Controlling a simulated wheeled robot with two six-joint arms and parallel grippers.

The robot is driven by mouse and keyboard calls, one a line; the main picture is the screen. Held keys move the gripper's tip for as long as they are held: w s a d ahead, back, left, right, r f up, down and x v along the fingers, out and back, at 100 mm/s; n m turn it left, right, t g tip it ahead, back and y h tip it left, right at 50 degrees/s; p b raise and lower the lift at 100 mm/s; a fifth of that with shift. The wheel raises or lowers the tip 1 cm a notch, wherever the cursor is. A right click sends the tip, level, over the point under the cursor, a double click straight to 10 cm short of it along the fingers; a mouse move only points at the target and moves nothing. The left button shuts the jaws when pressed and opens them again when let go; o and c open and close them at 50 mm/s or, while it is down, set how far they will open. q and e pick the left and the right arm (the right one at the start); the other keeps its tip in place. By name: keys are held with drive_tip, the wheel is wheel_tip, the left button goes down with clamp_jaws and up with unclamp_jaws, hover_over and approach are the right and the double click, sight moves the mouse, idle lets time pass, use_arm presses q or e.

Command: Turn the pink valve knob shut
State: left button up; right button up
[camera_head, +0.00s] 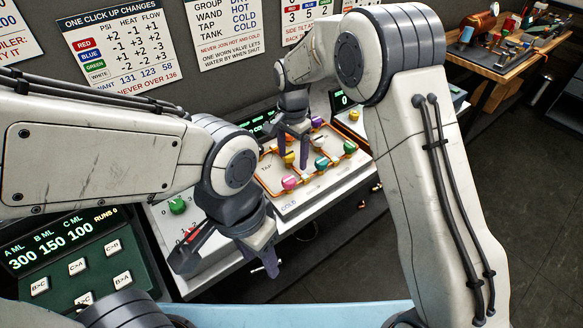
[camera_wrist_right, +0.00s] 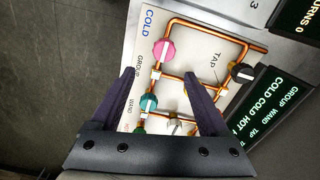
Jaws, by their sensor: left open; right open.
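The pink valve knob (camera_head: 289,183) sits on the copper pipe loop of the white valve panel (camera_head: 318,201), near the COLD label. It also shows in the right wrist view (camera_wrist_right: 165,49), beyond my fingertips, with a pale stripe across its face. My right gripper (camera_head: 291,155) is open above the panel, its fingers pointing down among the knobs. In the right wrist view the open jaws (camera_wrist_right: 160,80) hold nothing, and the pink knob is apart from both fingers. My left gripper (camera_head: 229,268) is open and low, in front of the panel's near left side.
Other knobs share the pipes: teal (camera_head: 321,163), green (camera_head: 350,147), purple (camera_head: 318,122) and black (camera_wrist_right: 242,73). A dark panel with green digits (camera_head: 65,240) and buttons stands at lower left. A cluttered wooden bench (camera_head: 520,50) is at upper right. Dark floor lies to the right.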

sight(289, 179)
drive_tip(key=f, duration=0.2)
drive_tip(key=f+p, duration=0.1)
drive_tip(key=f, duration=0.2)
drive_tip(key=a+f+p, duration=0.1)
drive_tip(key=f, duration=0.2)
drive_tip(key=shift+a+f, duration=0.1)
drive_tip(key=shift+f, duration=0.4)
drive_tip(key=c, duration=1.2)
clamp_jaws()
